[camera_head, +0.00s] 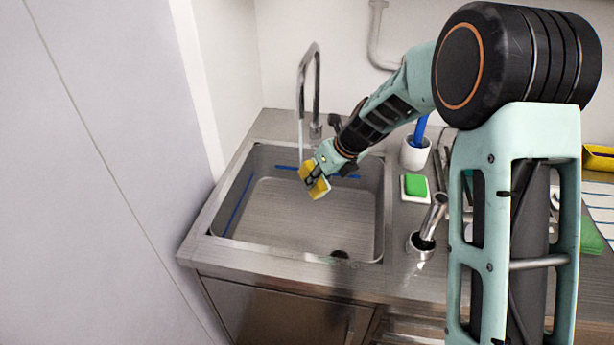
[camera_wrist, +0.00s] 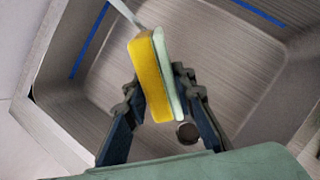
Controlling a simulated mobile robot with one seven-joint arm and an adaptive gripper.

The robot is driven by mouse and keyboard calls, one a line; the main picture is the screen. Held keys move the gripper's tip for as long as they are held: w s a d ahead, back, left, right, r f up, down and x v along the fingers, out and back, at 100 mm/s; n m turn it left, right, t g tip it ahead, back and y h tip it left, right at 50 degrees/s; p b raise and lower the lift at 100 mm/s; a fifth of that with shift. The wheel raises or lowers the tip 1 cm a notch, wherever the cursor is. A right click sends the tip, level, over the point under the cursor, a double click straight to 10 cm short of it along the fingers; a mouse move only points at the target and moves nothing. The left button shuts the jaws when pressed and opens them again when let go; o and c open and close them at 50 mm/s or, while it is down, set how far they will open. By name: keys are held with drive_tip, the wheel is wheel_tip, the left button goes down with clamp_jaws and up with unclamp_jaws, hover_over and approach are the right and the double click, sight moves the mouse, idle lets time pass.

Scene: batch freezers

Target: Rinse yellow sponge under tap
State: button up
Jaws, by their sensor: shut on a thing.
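My gripper (camera_head: 316,179) is shut on the yellow sponge (camera_head: 308,172), over the back part of the sink basin (camera_head: 290,230). In the wrist view the sponge (camera_wrist: 149,75) stands between the two fingers, with a pale green layer on its right side. The curved metal tap (camera_head: 313,75) rises behind the basin. A thin pale stream of water (camera_head: 300,135) falls from its spout down to the sponge. In the wrist view the stream (camera_wrist: 125,14) meets the sponge's far end.
A green sponge (camera_head: 416,186) on a white dish, a white cup (camera_head: 414,153) with a blue-handled tool, and a metal holder (camera_head: 420,244) stand right of the sink. A wall (camera_head: 95,150) closes off the left. The basin's front is clear.

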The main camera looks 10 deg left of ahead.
drive_tip(key=s+d+b, duration=0.1)
drive_tip(key=s+d, duration=0.2)
drive_tip(key=d, duration=0.2)
drive_tip(key=shift+s+d, duration=0.15)
drive_tip(key=shift+d, duration=0.25)
idle(0.8)
drive_tip(key=s+d+r+p, duration=0.2)
drive_tip(key=d+r, duration=0.2)
drive_tip(key=shift+s+d, duration=0.15)
drive_tip(key=shift+s, duration=0.05)
idle(0.4)
drive_tip(key=shift+s, duration=0.1)
idle(0.9)
